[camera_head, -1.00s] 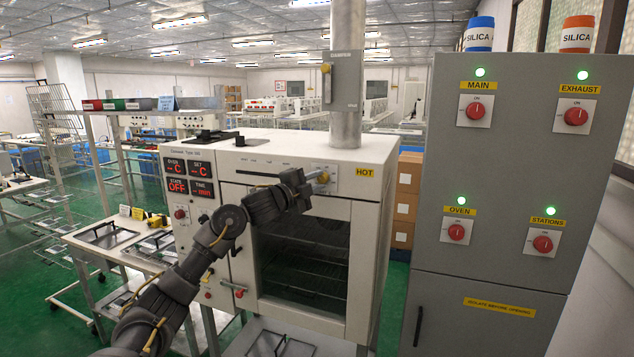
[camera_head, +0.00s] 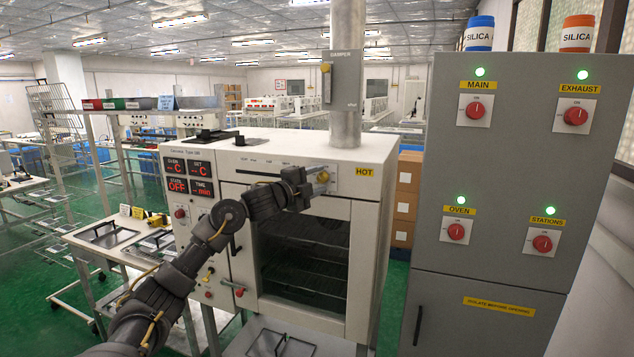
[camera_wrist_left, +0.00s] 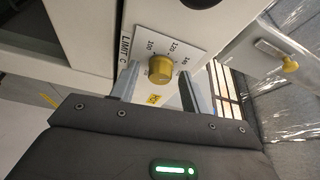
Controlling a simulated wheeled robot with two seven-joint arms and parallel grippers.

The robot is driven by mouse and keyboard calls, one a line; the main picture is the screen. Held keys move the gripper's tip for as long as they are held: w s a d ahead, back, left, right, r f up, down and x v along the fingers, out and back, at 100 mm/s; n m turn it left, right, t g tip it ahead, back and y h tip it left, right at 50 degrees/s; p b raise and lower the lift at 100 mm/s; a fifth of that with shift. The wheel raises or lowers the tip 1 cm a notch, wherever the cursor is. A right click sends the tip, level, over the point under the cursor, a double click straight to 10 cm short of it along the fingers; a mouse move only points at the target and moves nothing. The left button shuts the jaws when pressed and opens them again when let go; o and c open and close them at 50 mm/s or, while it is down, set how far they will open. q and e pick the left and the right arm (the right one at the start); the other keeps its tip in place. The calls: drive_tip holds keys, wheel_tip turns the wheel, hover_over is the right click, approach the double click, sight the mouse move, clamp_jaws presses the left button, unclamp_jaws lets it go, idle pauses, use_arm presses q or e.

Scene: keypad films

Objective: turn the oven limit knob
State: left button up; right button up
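The oven limit knob (camera_head: 323,176) is a small brass-coloured knob at the upper right of the white oven's front. In the left wrist view the knob (camera_wrist_left: 161,69) sits on a white dial plate (camera_wrist_left: 176,46) marked "LIMIT C" with numbers around it. My left gripper (camera_head: 312,183) is at the knob in the head view and partly covers the plate. In the left wrist view its two grey fingers (camera_wrist_left: 161,88) stand apart, one on each side of the knob, with visible gaps. The fingers look level with or just short of the knob; contact is not visible. My right gripper is out of view.
The oven (camera_head: 362,215) has a dark glass door and a vertical duct (camera_head: 347,70) on top. A grey cabinet (camera_head: 500,200) with red knobs stands at right. In the left wrist view another brass part (camera_wrist_left: 290,66) is at the upper right, clear of the fingers.

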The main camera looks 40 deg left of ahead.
use_arm(q)
drive_tip(key=shift+s, duration=0.1)
drive_tip(key=shift+s+f+b, duration=0.2)
drive_tip(key=shift+s+b, duration=0.05)
drive_tip(key=shift+b, duration=0.1)
drive_tip(key=s+b, duration=0.6)
drive_tip(key=s, duration=0.4)
drive_tip(key=shift+a, duration=0.3)
drive_tip(key=shift+f, duration=0.1)
